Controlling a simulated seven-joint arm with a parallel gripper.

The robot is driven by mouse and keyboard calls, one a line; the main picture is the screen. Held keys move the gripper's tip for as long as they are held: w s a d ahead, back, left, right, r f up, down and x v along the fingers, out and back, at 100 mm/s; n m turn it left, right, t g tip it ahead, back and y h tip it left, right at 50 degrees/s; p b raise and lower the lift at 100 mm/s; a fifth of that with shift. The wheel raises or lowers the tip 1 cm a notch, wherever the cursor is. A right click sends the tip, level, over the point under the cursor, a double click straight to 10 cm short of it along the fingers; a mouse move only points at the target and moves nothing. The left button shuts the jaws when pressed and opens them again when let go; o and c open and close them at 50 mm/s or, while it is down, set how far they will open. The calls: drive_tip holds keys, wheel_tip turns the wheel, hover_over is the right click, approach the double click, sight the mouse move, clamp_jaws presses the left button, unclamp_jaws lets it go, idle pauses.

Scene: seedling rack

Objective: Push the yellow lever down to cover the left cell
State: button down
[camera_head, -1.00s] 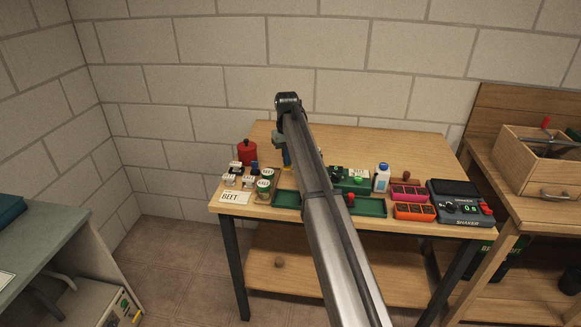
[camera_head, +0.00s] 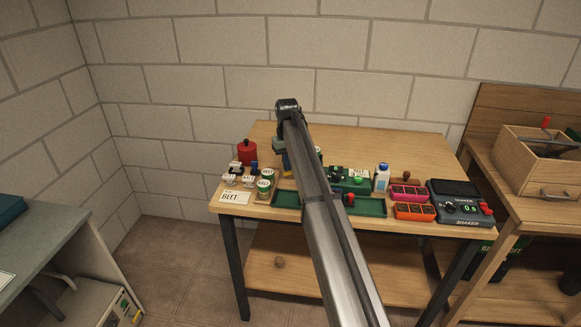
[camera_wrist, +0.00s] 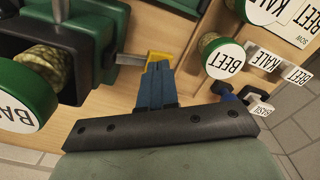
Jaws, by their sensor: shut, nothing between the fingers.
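The yellow lever (camera_wrist: 159,57) is a yellow tip on a grey metal arm that comes out of a green machine (camera_wrist: 90,70) in the wrist view. My gripper (camera_wrist: 157,68) is shut and empty. Its blue fingertips are right at the yellow tip; whether they touch it I cannot tell. In the head view a small yellow spot of the lever (camera_head: 288,174) shows below my gripper (camera_head: 285,161). My arm hides much of the green machine (camera_head: 350,181) there. I cannot make out the left cell.
Labelled seed jars (camera_head: 265,184) and a BEET card (camera_head: 234,197) stand left of my gripper, near a red canister (camera_head: 247,153). A green tray (camera_head: 371,207) lies in front. A white bottle (camera_head: 382,177), cell trays (camera_head: 414,211) and a shaker (camera_head: 460,207) stand right. The table's back is clear.

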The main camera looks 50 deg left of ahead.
wheel_tip(320, 180, up, 8)
drive_tip(key=shift+f, duration=0.25)
idle(1.0)
idle(0.4)
